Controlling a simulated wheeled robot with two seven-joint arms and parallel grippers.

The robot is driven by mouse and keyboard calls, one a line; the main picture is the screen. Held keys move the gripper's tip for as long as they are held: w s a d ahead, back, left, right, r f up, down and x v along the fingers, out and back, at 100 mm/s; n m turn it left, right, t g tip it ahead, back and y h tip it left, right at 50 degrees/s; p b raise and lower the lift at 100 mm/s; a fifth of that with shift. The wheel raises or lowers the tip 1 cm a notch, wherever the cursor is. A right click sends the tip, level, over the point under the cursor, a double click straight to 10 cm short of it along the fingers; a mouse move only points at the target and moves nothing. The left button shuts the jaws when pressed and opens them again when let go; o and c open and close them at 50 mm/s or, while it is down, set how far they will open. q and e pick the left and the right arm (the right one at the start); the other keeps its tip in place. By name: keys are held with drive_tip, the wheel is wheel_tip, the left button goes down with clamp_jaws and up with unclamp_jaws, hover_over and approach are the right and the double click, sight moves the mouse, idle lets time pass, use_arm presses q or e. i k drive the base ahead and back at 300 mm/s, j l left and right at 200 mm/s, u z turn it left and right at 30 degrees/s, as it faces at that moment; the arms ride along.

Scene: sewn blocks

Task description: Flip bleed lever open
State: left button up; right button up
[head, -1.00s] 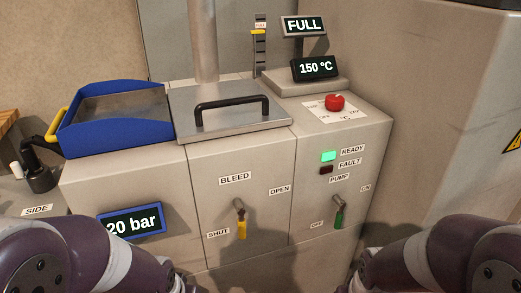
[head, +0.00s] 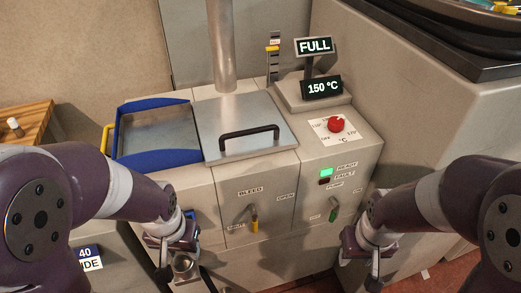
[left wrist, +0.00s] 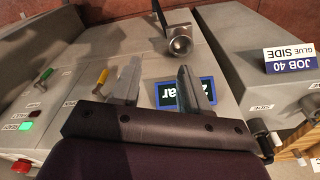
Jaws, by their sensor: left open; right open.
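The bleed lever (head: 254,223) has a yellow grip and hangs almost straight down from its pivot on the front panel. The SHUT label (head: 235,226) is at its lower left and the OPEN label (head: 285,197) at its upper right. In the left wrist view the yellow lever (left wrist: 102,77) shows left of my fingers. My left gripper (head: 172,256) is open and empty, left of the lever and apart from it; its two fingers (left wrist: 158,78) stand apart before the blue-framed display (left wrist: 170,93). My right gripper (head: 368,265) is open, right of the lever and apart from it.
The green pump lever (head: 333,214) is right of the bleed lever. A metal fitting with a black handle (left wrist: 180,40) juts out near my left gripper. A lid with a black handle (head: 250,135) and a blue tray (head: 160,158) are on top. The right cabinet (head: 400,120) stands close.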

sight(255, 222)
drive_tip(key=l+u, duration=0.35)
drive_tip(key=k+l+u, duration=0.1)
drive_tip(key=u, duration=0.2)
